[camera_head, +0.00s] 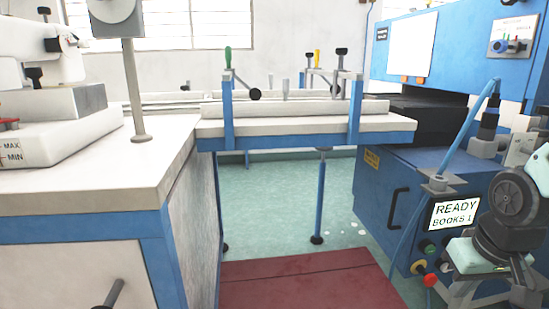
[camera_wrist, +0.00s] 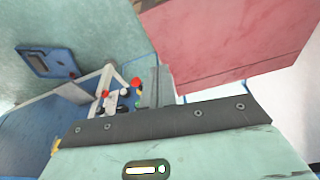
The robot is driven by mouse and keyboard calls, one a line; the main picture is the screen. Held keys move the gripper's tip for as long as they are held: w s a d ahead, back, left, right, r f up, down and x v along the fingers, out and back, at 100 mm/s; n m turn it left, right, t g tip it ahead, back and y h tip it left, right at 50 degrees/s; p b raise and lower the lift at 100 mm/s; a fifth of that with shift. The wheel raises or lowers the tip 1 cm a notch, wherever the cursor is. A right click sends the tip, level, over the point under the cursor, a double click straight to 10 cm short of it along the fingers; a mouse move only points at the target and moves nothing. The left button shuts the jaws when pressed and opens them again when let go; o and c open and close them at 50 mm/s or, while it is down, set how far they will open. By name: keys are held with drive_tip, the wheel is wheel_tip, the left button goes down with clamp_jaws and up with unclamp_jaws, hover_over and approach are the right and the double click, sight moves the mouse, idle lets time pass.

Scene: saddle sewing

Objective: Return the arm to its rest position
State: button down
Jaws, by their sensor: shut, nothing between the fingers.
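My arm, with dark joints and pale teal links, shows at the right edge of the camera_head view, in front of the blue machine (camera_head: 375,205). I cannot make out its fingertips there. In the camera_wrist view my gripper (camera_wrist: 157,86) has its grey fingers together, with nothing between them. The pale teal gripper body and a dark bolted bar fill the bottom of that view. Past the fingers lie the red floor mat (camera_wrist: 235,40) and a panel with red and dark knobs (camera_wrist: 122,95).
A white-topped bench (camera_head: 95,185) stands at left. A narrow table (camera_head: 300,125) with blue clamps runs to the machine, which bears a "READY BOOKS 1" sign (camera_head: 454,213).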

drive_tip(key=s+a+r+n+g, duration=0.35)
drive_tip(key=s+a+n, duration=0.45)
drive_tip(key=s+a, duration=0.85)
wheel_tip(320, 180, up, 32)
drive_tip(key=w+a+p, duration=0.1)
drive_tip(key=w+p, duration=0.1)
drive_tip(key=p, duration=3)
drive_tip(key=shift+w+a+f+t+y+p, duration=0.15)
drive_tip(key=shift+w+a+t+y+p, duration=0.15)
drive_tip(key=shift+a+t+p, duration=0.1)
